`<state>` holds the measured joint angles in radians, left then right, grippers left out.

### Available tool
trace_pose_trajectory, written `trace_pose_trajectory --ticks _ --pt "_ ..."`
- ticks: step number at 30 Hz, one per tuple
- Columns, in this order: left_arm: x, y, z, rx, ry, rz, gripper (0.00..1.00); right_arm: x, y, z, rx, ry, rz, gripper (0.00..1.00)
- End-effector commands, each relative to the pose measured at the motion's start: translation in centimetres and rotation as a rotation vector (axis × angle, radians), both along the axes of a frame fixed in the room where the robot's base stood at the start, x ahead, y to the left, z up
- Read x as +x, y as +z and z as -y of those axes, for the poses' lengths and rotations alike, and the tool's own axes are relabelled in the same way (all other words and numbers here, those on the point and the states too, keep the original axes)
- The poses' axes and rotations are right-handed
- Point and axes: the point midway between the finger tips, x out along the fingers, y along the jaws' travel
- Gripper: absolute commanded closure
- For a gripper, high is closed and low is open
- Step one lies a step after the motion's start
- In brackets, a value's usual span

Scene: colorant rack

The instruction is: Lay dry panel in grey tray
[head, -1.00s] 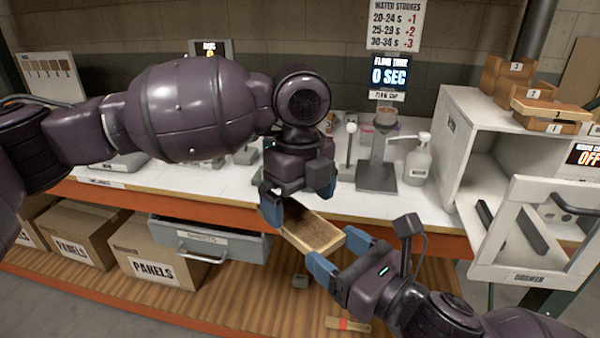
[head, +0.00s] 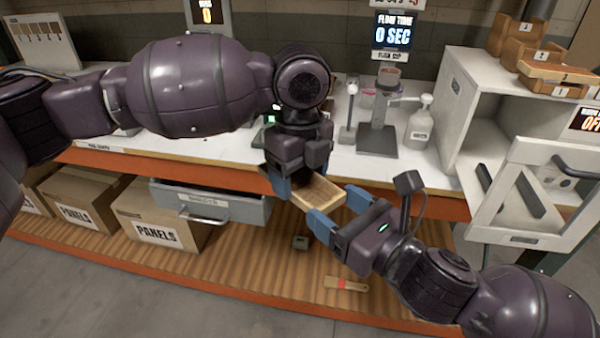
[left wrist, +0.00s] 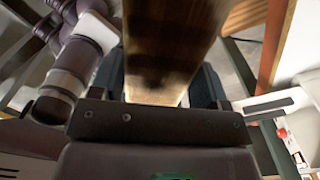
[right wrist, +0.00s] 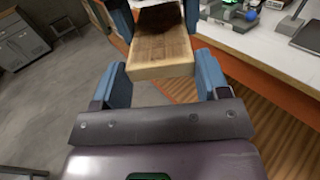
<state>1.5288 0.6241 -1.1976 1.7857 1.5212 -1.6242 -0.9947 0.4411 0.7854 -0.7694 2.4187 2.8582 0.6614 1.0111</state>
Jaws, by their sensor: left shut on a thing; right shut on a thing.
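The panel (head: 320,191) is a small light-wood board with a dark stained patch on its upper face. It is in the air in front of the workbench, between my two grippers. My left gripper (head: 279,183) is shut on its far left end, from above. My right gripper (head: 336,207) is shut on its near right end. The right wrist view shows the panel (right wrist: 163,55) with its stain toward the far end. The left wrist view shows the panel (left wrist: 165,45) close up and blurred. I cannot make out a tray named as the grey tray.
A grey drawer (head: 235,212) stands open below the bench, beside cardboard panel boxes (head: 165,229). A brush (head: 346,284) lies on the lower wooden shelf. A stand (head: 378,130) and a pump bottle (head: 420,128) are on the white bench (head: 420,176). An open cabinet door (head: 530,200) is at right.

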Motion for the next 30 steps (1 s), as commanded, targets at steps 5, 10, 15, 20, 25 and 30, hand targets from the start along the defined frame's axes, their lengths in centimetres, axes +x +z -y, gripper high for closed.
trace_pose_trajectory --ticks 5,10,15,20,25,30 --pt "0.0 0.1 0.1 -0.003 -0.001 0.003 0.57 -0.1 0.0 -0.1 0.002 0.006 0.000 0.12" --pt "0.0 0.1 0.1 -0.003 -0.001 0.003 0.57 -0.1 0.0 -0.1 0.002 0.005 0.000 0.02" --pt "0.0 0.1 0.1 -0.002 0.000 0.002 0.57 -0.1 -0.1 -0.1 0.002 0.003 -0.004 0.02" --pt "0.0 0.1 0.1 -0.002 0.000 0.002 0.57 -1.0 -2.0 0.3 0.009 -0.010 -0.057 0.02" --pt "0.0 0.1 0.1 -0.002 0.000 0.002 0.57 -2.5 -5.4 1.0 0.071 -0.065 -0.175 0.02" --pt "0.0 0.1 0.1 -0.002 0.000 0.002 0.57 -2.9 -8.6 3.6 0.099 -0.216 -0.198 0.02"
